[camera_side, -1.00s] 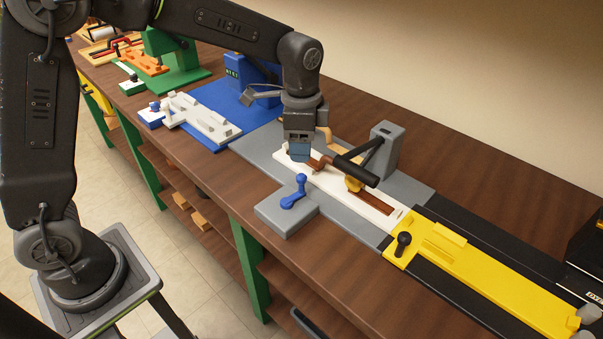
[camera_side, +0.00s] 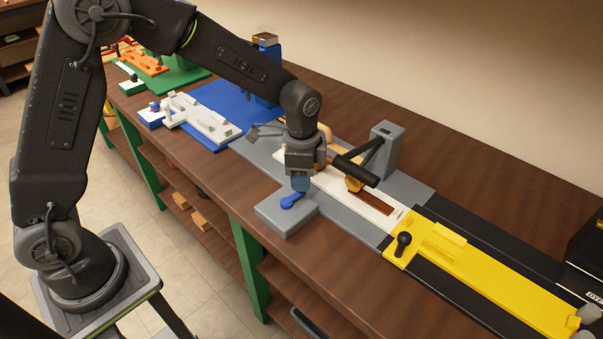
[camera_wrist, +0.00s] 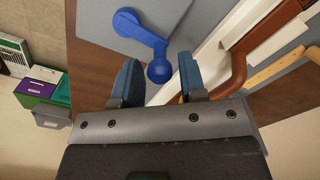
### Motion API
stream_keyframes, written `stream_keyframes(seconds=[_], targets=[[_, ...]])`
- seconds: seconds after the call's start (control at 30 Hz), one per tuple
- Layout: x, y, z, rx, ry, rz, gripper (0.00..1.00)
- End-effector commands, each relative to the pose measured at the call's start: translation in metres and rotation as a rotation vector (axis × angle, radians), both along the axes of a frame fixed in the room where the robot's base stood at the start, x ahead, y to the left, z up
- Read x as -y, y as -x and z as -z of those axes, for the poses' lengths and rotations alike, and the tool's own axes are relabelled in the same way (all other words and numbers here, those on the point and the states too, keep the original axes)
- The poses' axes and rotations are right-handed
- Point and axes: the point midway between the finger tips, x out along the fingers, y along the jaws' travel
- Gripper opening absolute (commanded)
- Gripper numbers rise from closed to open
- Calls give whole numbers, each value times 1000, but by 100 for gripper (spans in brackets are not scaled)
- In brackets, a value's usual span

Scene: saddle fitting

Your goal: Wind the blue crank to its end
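The blue crank (camera_side: 291,200) sits on a grey block (camera_side: 287,221) at the front of the grey fixture. In the wrist view the crank (camera_wrist: 143,36) shows its round hub at upper left and its knob (camera_wrist: 160,71) at lower right. My gripper (camera_side: 300,184) is directly over the knob end, pointing down. In the wrist view my gripper (camera_wrist: 160,78) has its two blue-padded fingers apart, one on each side of the knob, with gaps to both. In the side view the fingers hide the knob.
A black-handled lever (camera_side: 356,170) on a grey post stands close right of my gripper, above a white rail (camera_side: 378,215) with a brown piece. A yellow plate (camera_side: 480,275) lies further right. Blue and green stations (camera_side: 215,105) stand to the left.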

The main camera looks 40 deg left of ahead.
Motion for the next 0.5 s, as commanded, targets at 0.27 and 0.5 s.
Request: stream_keyframes(seconds=[0.27,0.5], targets=[[0,0,0,0,0,0,11],[-2,0,0,0,0,-31,1]])
